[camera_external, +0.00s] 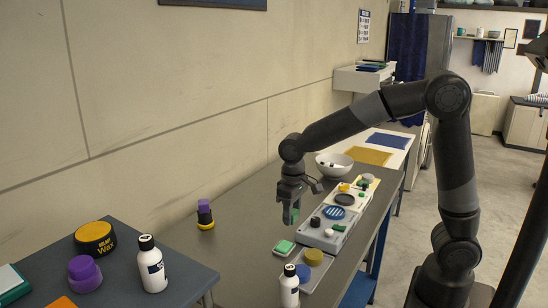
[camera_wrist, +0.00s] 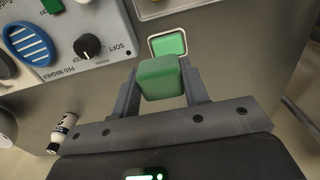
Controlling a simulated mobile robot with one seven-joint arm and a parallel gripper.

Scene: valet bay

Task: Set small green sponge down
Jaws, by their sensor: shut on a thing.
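My gripper (camera_external: 291,207) is shut on a small green sponge and holds it above the grey workbench (camera_external: 235,218). In the wrist view the green sponge (camera_wrist: 160,78) sits between the two fingers of my gripper (camera_wrist: 159,88). In the external view only a small part of the sponge (camera_external: 294,215) shows beneath the fingers.
The pad washer has a black knob (camera_wrist: 87,46) and a blue striped pad (camera_wrist: 28,44). A white bottle (camera_external: 289,287) stands near the bench front, and a purple-topped yellow item (camera_external: 205,215) at the left. A bowl (camera_external: 333,165) is farther back.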

